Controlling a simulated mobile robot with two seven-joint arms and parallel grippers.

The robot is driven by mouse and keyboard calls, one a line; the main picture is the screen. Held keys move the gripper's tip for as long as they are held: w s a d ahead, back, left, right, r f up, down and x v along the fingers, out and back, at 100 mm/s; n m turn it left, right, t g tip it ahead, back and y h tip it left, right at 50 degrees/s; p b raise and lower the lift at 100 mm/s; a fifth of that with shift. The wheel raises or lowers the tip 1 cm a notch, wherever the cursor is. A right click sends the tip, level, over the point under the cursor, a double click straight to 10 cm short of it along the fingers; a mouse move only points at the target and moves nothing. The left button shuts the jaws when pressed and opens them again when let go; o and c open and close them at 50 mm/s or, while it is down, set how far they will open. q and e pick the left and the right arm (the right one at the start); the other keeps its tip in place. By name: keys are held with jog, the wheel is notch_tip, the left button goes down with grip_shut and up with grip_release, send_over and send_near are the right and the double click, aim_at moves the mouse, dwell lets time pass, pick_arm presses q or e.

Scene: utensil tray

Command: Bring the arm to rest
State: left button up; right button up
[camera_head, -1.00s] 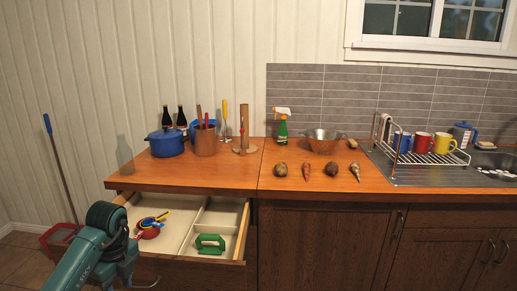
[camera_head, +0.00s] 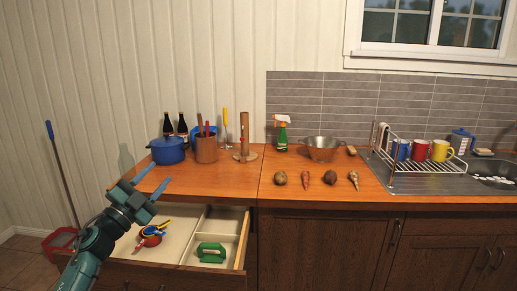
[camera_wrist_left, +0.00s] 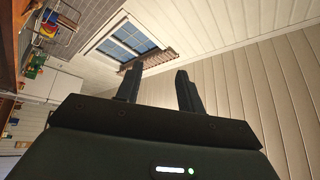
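My left gripper (camera_head: 152,182) is raised in front of the counter's left end, above the left part of the open drawer (camera_head: 240,247). Its two fingers are spread apart with nothing between them. In the left wrist view the fingers (camera_wrist_left: 158,84) also stand apart and empty, pointing toward the wall and window. My right gripper is in neither view.
The drawer holds red, blue and yellow utensils (camera_head: 150,237) and a green-handled item (camera_head: 211,252). A blue pot (camera_head: 168,151) and utensil holder (camera_head: 206,149) stand on the wooden counter (camera_head: 225,178). Several vegetables lie near its middle. A dish rack (camera_head: 410,167) stands right.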

pick_arm(q)
jog(key=w+a+f+n+g+y, duration=0.3)
jog(key=a+f+n+y, duration=0.65)
jog(key=n+y, duration=0.4)
jog(key=s+d+f+g+h, duration=0.1)
jog(key=s+d+f, duration=0.25)
jog(key=f, duration=0.25)
jog(key=s+d+f+g+h, duration=0.1)
jog(key=s+d+f+h, duration=0.1)
jog(key=s+d+f, duration=0.3)
jog(key=s+d+f+g+h, duration=0.1)
jog(key=s+d+f, duration=0.3)
jog(key=s, duration=0.6)
jog(key=s+d+f+g+h, duration=0.1)
jog(key=s+d+f, duration=0.3)
jog(key=s, duration=0.6)
jog(key=s+d+f+g+h, duration=0.1)
jog(key=s+d+f, duration=0.3)
jog(key=s, duration=0.6)
notch_tip(320, 180, down, 2)
jog(key=shift+s+f+g, duration=0.2)
jog(key=shift+s+g, duration=0.2)
jog(key=shift+g, duration=0.3)
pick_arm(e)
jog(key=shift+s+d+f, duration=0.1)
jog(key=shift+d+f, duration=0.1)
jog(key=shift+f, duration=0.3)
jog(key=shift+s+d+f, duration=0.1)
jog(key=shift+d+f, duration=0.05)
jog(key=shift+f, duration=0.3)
